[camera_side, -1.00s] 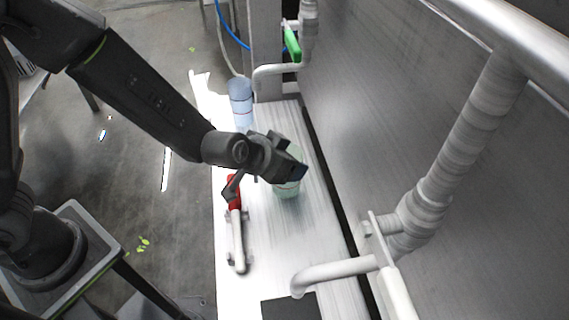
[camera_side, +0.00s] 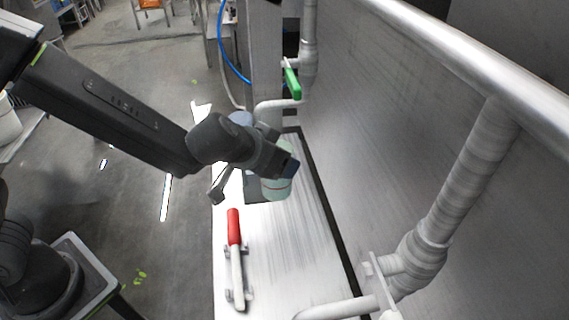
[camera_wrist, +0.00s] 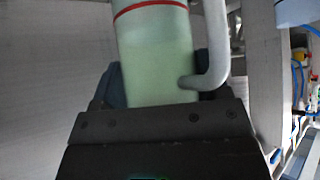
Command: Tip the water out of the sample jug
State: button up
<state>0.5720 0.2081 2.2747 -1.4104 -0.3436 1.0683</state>
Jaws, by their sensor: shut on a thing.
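The sample jug (camera_side: 277,187) is a pale green translucent cylinder with a red line around it. My gripper (camera_side: 276,158) is shut on it, and the gripper covers its upper part in the side view. It looks close to upright over the bench, near a dark square patch (camera_side: 252,189); I cannot tell whether its base touches. In the wrist view the jug (camera_wrist: 158,55) sits between the fingers (camera_wrist: 160,92), with its red line near the top edge. Its mouth and any water level are hidden.
A bluish container (camera_side: 240,118) stands behind my gripper, mostly hidden. A red-handled lever on a white pipe (camera_side: 237,275) lies along the bench (camera_side: 290,250). A bent pipe (camera_side: 275,104) and green handle (camera_side: 292,83) are at the back. A metal wall (camera_side: 360,150) rises at right.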

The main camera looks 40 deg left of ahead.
jog(key=a+f+g+y, duration=0.1)
jog(key=a+f+y, duration=0.1)
jog(key=a+y, duration=0.1)
jog(key=w+a+f+g+y, duration=0.1)
jog(key=a+f+y, duration=0.2)
jog(key=a+y, duration=0.1)
jog(key=w+a+f+g+y, duration=0.1)
jog(key=a+f+g+y, duration=0.1)
jog(key=a+f+y, duration=0.1)
jog(key=shift+a+y, duration=0.35)
jog(key=shift+y, duration=0.15)
jog(key=y, duration=0.1)
jog(key=m+y, duration=0.1)
jog(key=y, duration=0.1)
jog(key=shift+w+d+f+g, duration=0.2)
jog(key=shift+f+g, duration=0.1)
jog(key=shift+f, duration=0.1)
dwell(2.0)
